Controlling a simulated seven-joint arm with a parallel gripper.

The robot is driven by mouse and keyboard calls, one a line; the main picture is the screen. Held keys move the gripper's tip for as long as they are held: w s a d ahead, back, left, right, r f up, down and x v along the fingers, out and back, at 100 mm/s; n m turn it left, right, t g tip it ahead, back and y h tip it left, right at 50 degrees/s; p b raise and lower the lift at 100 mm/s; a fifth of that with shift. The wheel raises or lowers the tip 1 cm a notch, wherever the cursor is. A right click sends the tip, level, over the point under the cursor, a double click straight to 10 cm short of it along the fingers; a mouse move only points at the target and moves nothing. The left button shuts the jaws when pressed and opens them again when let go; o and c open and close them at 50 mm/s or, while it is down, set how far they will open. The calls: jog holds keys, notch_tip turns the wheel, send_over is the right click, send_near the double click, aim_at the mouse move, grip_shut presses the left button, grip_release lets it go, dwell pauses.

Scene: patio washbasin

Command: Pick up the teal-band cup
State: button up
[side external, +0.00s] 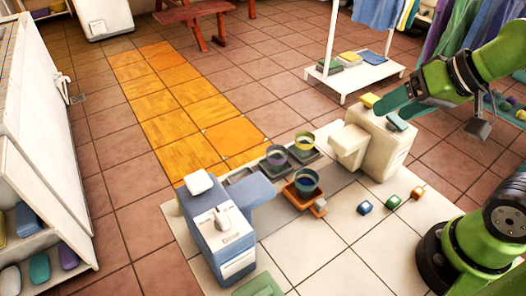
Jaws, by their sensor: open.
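Three cups stand in a group on small dark and orange stands between two machines. The front cup (306,182), dark inside with a bluish band, sits on an orange stand. A purple-grey cup (277,156) is behind it to the left, and a yellow-rimmed cup (304,141) is behind it at the back. The bluish-band cup looks closest to teal, but the bands are small and hard to tell apart. My gripper (396,104) is at the right, above and in front of the cream machine, apart from the cups and open. Its fingertips are hard to make out.
A blue machine (222,235) stands left of the cups and a cream machine (388,150) stands behind right. The tiles in front of the cups are mostly clear.

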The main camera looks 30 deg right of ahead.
jog(key=shift+o, duration=0.9)
jog(key=n+g, duration=0.6)
jog(key=n, duration=0.9)
send_over(307, 177)
jog(key=s, duration=0.3)
jog(key=shift+y, duration=0.3)
jog(key=f, duration=1.5)
jog(key=shift+s+f, duration=0.2)
jog(key=shift+f, duration=0.15)
jog(key=shift+t, duration=0.3)
jog(key=shift+w+x, duration=0.2)
jog(key=shift+x, duration=0.75)
jog(key=shift+w+x, duration=0.2)
jog(key=shift+x, duration=0.7)
jog(key=shift+w+x, duration=0.15)
jog(key=shift+x, duration=0.8)
jog(key=shift+a+r, duration=0.15)
jog(key=shift+c, duration=0.4)
